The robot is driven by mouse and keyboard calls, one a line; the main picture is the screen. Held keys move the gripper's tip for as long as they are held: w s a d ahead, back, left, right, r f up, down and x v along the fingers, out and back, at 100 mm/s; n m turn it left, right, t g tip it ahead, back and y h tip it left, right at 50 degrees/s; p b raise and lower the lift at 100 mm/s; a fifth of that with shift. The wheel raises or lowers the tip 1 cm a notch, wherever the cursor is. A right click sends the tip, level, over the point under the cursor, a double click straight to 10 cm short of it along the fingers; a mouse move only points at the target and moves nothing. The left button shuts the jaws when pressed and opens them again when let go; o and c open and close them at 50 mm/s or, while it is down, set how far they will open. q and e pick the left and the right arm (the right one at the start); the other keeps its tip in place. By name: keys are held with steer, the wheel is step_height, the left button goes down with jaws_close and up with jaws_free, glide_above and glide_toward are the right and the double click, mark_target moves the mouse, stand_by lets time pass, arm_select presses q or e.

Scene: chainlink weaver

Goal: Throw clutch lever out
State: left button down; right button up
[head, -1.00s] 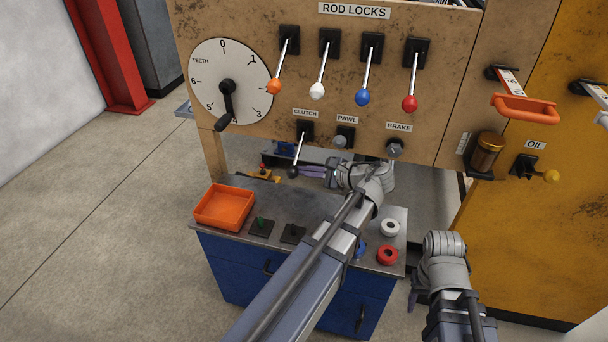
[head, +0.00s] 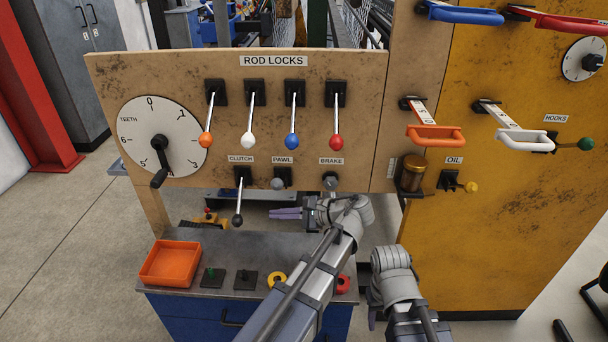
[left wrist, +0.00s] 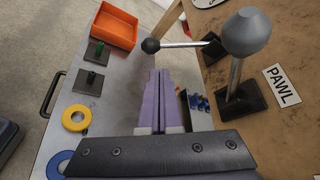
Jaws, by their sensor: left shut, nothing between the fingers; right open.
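The clutch lever (head: 239,203) hangs from its black base under the CLUTCH label, with its dark ball knob low and toward me. In the left wrist view the clutch lever (left wrist: 177,45) sticks out from the panel, beyond my fingertips. My left gripper (head: 271,212) is shut and empty, its purple fingers pointing left, to the right of the knob and apart from it. Its closed fingers (left wrist: 160,75) also show in the left wrist view. My right gripper (head: 372,316) is low at the right, mostly hidden behind its own wrist, and open.
The grey pawl knob (head: 278,183) and brake knob (head: 330,183) are right of the clutch. Rod lock levers with coloured balls hang above. An orange tray (head: 171,263) stands on the bench (head: 215,247) below, near yellow (head: 277,280) and red (head: 343,284) rings.

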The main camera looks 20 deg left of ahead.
arm_select(q)
steer(key=s+d+f+n+g+h, duration=0.1)
steer(key=s+d+f+n+h, duration=0.2)
steer(key=s+d+f+h, duration=0.45)
steer(key=s+d+f+n+h, duration=0.45)
steer(key=s+d+f, duration=0.3)
steer(key=d, duration=0.35)
step_height(320, 180, up, 20)
steer(key=p, duration=1.8)
steer(key=shift+w+f+m+h+p, duration=0.2)
steer(key=shift+m+h+p, duration=0.1)
steer(key=shift+m, duration=0.15)
